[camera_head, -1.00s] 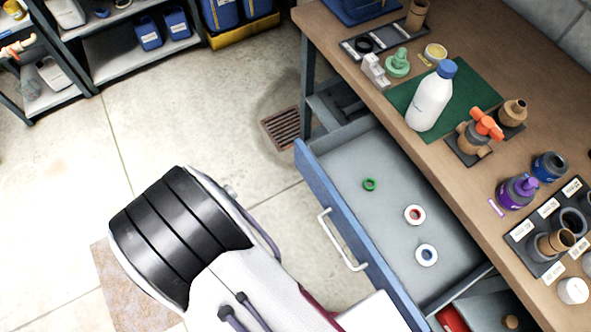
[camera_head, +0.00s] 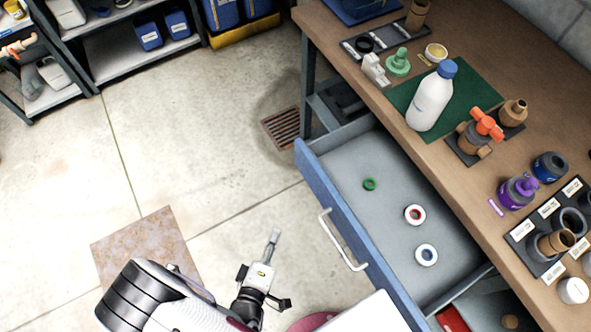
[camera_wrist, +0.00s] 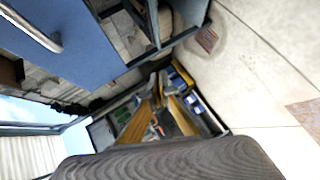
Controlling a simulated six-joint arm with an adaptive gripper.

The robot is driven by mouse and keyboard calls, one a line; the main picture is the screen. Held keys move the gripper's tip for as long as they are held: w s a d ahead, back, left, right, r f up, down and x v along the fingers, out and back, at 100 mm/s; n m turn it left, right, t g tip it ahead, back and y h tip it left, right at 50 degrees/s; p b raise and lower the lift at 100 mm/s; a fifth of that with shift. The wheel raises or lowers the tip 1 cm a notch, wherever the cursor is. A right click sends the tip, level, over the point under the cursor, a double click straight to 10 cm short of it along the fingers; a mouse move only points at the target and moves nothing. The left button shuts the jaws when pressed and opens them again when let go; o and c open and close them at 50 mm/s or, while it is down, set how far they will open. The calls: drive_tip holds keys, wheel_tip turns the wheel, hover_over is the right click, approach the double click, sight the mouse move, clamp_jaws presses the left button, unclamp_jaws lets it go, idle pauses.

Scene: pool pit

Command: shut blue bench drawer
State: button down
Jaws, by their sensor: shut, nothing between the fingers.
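The blue bench drawer (camera_head: 335,213) is pulled out from under the wooden bench. Its blue front carries a white bar handle (camera_head: 340,240). A green ring (camera_head: 370,184), a red-and-white tape roll (camera_head: 414,214) and a blue-and-white tape roll (camera_head: 426,254) lie inside it. My gripper (camera_head: 273,238) is shut and empty, left of the drawer front and apart from it, over the floor. In the wrist view the blue drawer front (camera_wrist: 85,40) and part of the handle (camera_wrist: 40,28) show at upper left; the dark gripper body fills the bottom.
The bench top (camera_head: 400,150) holds a white bottle (camera_head: 432,98), a valve with an orange handle (camera_head: 478,132) and several fittings. Shelves (camera_head: 120,45) stand at upper left.

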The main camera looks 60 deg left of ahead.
wheel_tip(320, 180, up, 10)
drive_tip(key=a+n+t+y, duration=0.2)
drive_tip(key=y, duration=0.1)
drive_tip(key=shift+w+f+n+t, duration=0.25)
drive_tip(key=shift+w+n+t, duration=0.15)
drive_tip(key=shift+w+a, duration=0.1)
approach(300, 161)
drive_tip(key=w+a, duration=0.1)
drive_tip(key=a, duration=0.3)
drive_tip(key=shift+w+f, duration=0.1)
drive_tip(key=shift+w, duration=1.45)
